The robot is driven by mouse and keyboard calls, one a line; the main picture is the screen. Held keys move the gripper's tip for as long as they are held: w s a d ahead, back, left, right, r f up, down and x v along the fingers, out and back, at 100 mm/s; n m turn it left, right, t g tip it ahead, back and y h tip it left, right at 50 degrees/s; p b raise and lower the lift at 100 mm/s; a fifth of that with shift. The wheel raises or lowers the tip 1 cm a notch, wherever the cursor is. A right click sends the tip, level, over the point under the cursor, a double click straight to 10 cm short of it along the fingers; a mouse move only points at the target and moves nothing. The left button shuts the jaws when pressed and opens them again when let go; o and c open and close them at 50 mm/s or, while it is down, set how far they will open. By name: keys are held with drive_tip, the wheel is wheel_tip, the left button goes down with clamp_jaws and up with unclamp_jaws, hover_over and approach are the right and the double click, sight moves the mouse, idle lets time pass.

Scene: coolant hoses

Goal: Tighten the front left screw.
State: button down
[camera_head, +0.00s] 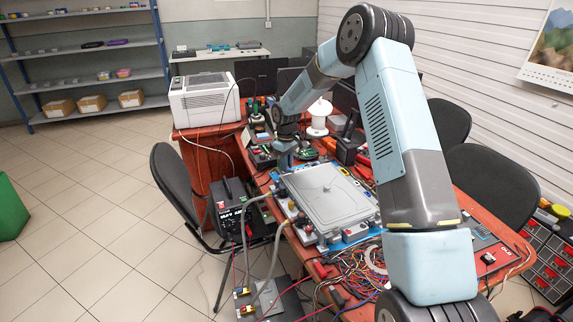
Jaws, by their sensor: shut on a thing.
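A flat grey metal plate (328,192) lies on a fixture with blue and grey fittings on the red table. Its screws are too small to make out singly. My gripper (284,164) points down at the plate's far left corner. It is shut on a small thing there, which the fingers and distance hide. I cannot tell whether the fingers touch the plate.
Grey hoses (275,243) run from the fixture's left side down to a dark unit on the floor. A black power supply (236,208) stands left of the table. Tangled wires (362,268) lie at the near side. A white printer (204,99) stands behind.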

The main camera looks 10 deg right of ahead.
drive_tip(key=m, duration=0.4)
drive_tip(key=shift+w+r+m, duration=0.1)
drive_tip(key=shift+r+m, duration=0.05)
drive_tip(key=shift+m, duration=2.15)
drive_tip(key=c, duration=1)
unclamp_jaws()
wheel_tip(320, 180, up, 14)
drive_tip(key=shift+f, duration=0.25)
